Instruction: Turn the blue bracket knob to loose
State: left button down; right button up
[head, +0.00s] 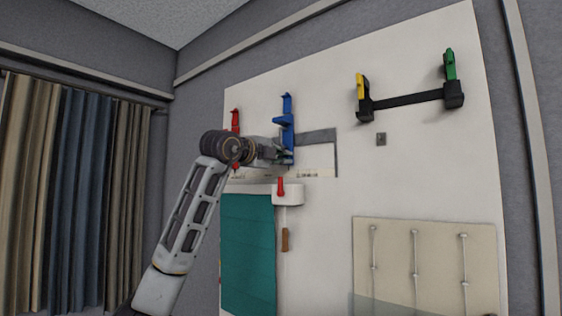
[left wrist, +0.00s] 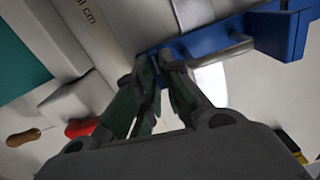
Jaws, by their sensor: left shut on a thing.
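The blue bracket (head: 285,124) is mounted upright on the white board, left of the board's middle. It also shows in the left wrist view (left wrist: 285,32), across the top right. My left gripper (head: 284,157) is at the bracket's lower end, where the knob sits. In the left wrist view its fingers (left wrist: 160,62) are closed together against the lower blue part. The knob itself is mostly hidden between the fingers, and I cannot tell which way it is turned. My right gripper is in neither view.
A red bracket (head: 235,121) is just left, partly behind my left arm. A white box with a red lever (head: 281,187) hangs below the gripper. A grey square ruler (head: 320,136) is behind the blue bracket. Yellow (head: 360,87) and green (head: 450,65) brackets are at right.

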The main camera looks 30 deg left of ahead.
pick_arm(q)
jog(key=shift+n, duration=0.5)
jog(key=c, duration=1.6)
grip_release()
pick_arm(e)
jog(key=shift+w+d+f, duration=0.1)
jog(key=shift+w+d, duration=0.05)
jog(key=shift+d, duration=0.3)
pick_arm(q)
jog(key=shift+o, duration=0.2)
jog(key=shift+s, duration=0.1)
jog(key=s, duration=0.7)
jog(key=shift+s+a, duration=0.35)
jog(key=shift+s, duration=0.05)
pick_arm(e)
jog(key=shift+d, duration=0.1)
